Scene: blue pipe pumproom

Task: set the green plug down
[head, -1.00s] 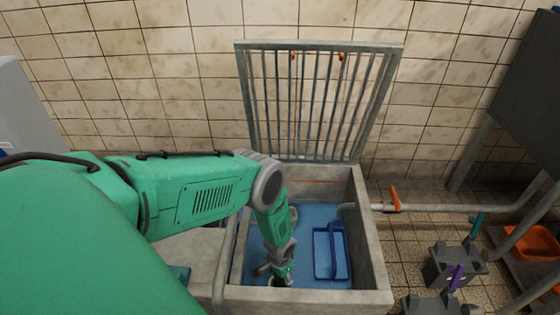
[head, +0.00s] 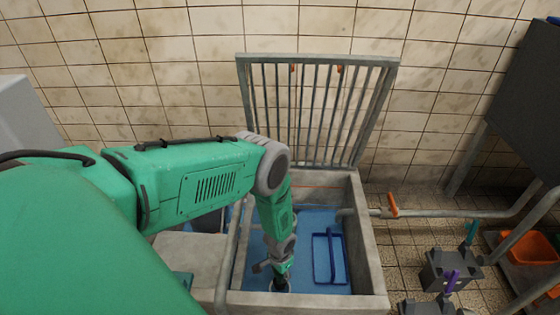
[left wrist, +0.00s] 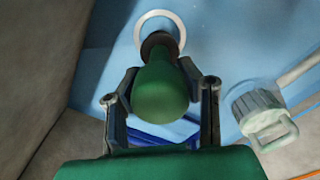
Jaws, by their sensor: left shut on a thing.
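The green plug (left wrist: 162,88) is between the two fingers of my left gripper (left wrist: 161,97) in the left wrist view, and the gripper is shut on it. The plug's dark end (left wrist: 158,43) overlaps a white ring (left wrist: 169,15) on the blue floor; I cannot tell whether it touches. In the head view my left gripper (head: 280,284) reaches down into the near left part of a concrete basin (head: 368,235). The plug cannot be made out clearly there. My right gripper is not in view.
A blue rectangular frame with a handle (head: 345,268) lies on the basin floor, right of my gripper. A pale cap with a loop (left wrist: 260,112) shows in the wrist view. A barred grate (head: 316,112) stands open behind the basin. An orange-handled pipe (head: 440,213) runs right.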

